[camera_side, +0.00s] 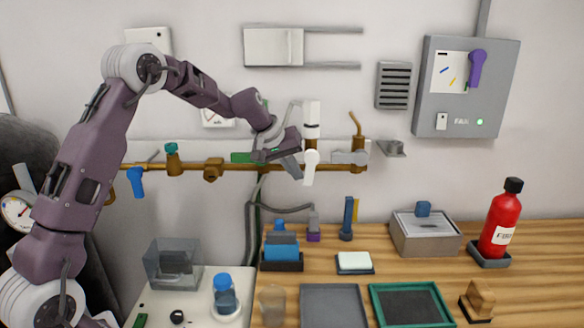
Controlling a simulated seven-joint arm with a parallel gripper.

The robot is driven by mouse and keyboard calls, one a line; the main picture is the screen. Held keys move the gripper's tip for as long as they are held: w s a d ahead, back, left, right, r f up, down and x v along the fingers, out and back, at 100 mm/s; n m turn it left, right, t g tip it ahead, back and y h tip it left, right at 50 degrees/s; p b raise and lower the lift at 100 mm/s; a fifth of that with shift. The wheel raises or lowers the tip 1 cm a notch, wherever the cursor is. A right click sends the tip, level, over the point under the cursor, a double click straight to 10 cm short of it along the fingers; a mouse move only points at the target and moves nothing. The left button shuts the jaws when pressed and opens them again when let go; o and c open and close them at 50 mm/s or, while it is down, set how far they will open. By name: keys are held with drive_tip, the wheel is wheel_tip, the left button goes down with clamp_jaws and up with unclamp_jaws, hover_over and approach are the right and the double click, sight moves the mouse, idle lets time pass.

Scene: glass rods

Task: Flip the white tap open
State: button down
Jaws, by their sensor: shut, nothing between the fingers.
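The white tap sits on the brown wall pipe, right of the picture's middle. Its white lever (310,167) hangs down, nearly vertical, below the pipe line. A white upright part (312,118) with a dark band stands above it.
The brown pipe (235,166) carries a blue-handled tap (136,180) and a teal-knobbed valve (172,158) at left. Below, the wooden counter (400,257) holds trays, a box and a red bottle (500,222).

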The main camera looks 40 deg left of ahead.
idle(0.3)
drive_tip(key=s+a+r, duration=0.4)
drive_tip(key=s+r, duration=0.5)
drive_tip(key=w+d+f, duration=0.4)
drive_tip(key=w+f, duration=0.5)
drive_tip(key=shift+t, duration=0.3)
idle(0.4)
